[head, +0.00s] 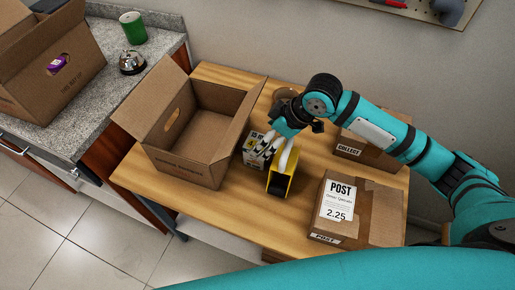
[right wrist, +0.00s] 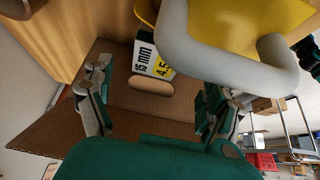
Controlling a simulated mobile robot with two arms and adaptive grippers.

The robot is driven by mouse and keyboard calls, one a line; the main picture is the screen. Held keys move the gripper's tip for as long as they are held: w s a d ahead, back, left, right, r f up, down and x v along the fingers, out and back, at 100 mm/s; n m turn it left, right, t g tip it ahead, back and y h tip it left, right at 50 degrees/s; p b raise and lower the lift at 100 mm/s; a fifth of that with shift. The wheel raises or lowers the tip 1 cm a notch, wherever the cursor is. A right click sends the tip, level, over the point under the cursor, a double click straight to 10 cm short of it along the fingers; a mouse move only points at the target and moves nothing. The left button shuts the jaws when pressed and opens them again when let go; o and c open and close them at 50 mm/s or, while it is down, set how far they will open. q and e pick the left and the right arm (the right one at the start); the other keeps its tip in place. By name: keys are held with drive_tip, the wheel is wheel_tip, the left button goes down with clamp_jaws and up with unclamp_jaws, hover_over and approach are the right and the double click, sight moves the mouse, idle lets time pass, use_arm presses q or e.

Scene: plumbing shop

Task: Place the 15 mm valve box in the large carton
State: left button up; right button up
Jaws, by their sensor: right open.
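The 15 mm valve box (head: 253,145) is a small white box with yellow and black print, standing on the wooden table beside the large carton's right side. Its "15 mm" label shows in the right wrist view (right wrist: 150,56), ahead of the gap between my fingers. The large carton (head: 206,145) is brown, its top open and its inside looking empty. My right gripper (head: 271,149) is open and empty, close to the right of the valve box; whether they touch I cannot tell. Its spread fingers show in the right wrist view (right wrist: 150,104). My left gripper is not in view.
A yellow tool with a pale grey handle (head: 282,184) stands close by the right gripper. A taped POST carton (head: 374,212) and a COLLECT carton (head: 364,150) are to the right. A counter at left holds another carton (head: 68,88), a bell (head: 132,64) and a green cup (head: 133,28).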

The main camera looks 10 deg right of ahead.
drive_tip(key=shift+p+x, duration=0.55)
drive_tip(key=shift+x, duration=2.35)
drive_tip(key=shift+w+d+r, duration=0.15)
drive_tip(key=shift+w, duration=0.05)
drive_tip(key=c, duration=1.6)
